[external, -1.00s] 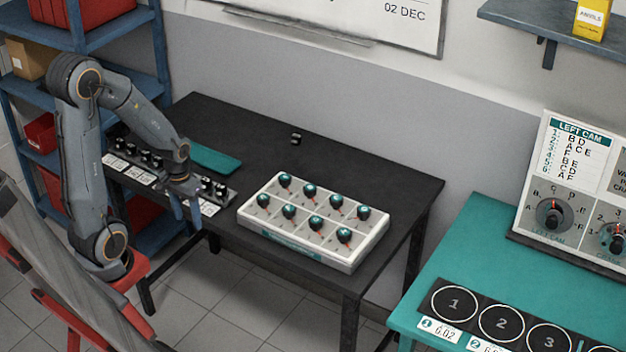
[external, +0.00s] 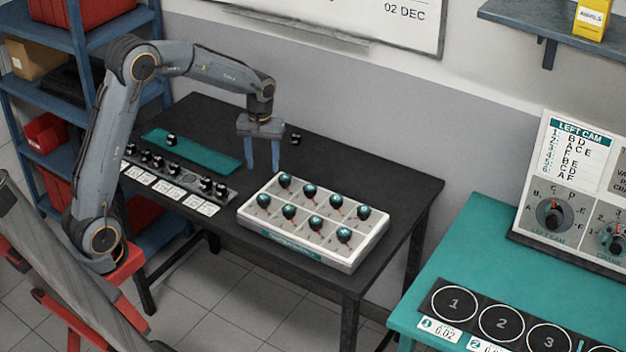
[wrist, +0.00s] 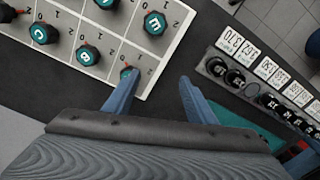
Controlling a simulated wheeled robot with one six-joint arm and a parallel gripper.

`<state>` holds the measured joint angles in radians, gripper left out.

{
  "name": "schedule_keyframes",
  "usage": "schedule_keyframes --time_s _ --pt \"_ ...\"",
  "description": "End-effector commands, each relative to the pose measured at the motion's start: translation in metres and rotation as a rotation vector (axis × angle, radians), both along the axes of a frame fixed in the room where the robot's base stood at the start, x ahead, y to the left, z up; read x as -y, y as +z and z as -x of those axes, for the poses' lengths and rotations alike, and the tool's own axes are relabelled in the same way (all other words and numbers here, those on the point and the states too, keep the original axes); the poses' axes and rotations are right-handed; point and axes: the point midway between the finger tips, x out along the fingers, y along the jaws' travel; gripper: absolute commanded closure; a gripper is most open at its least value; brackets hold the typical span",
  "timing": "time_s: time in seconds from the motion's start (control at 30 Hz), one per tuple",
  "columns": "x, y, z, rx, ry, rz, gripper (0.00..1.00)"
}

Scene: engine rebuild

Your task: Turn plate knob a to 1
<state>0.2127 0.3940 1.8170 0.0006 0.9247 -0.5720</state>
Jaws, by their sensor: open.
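The white knob plate (external: 330,252) lies on the black table, with two rows of dark knobs with teal tops and red pointers. By the letters B (wrist: 87,55) and C (wrist: 43,33) in its row, knob a is probably the far-left corner knob (external: 285,180). In the wrist view that knob (wrist: 127,72) is partly covered by my left finger; its letter and exact pointer setting cannot be read. My gripper (external: 263,170) is open and empty, fingers pointing down, just left of and behind that corner. In the wrist view my gripper (wrist: 159,77) has its fingers well apart.
A dark strip of black knobs with white labels (external: 170,188) lies at the table's left front, beside a teal mat (external: 205,152) with a small black piece. Another small black piece (external: 296,138) lies behind my gripper. The table right of the plate is clear.

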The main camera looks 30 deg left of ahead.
Motion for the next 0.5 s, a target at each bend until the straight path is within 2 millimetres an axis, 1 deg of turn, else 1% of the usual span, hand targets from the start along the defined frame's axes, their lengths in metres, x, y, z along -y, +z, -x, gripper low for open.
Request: schedule_keyframes --time_s 0.03,0.1,0.2,0.27,0.37,0.5 --pt "0.014 0.008 -0.013 -0.001 0.020 0.000 0.49" --pt "0.028 0.016 -0.027 -0.004 0.053 -0.001 0.49" --pt "0.042 0.023 -0.038 -0.006 0.085 -0.001 0.49" --pt "0.045 0.025 -0.041 -0.007 0.094 -0.001 0.49" --pt "0.047 0.021 -0.043 -0.008 0.102 -0.002 0.49" --pt "0.047 0.003 -0.042 -0.011 0.101 -0.002 0.49"
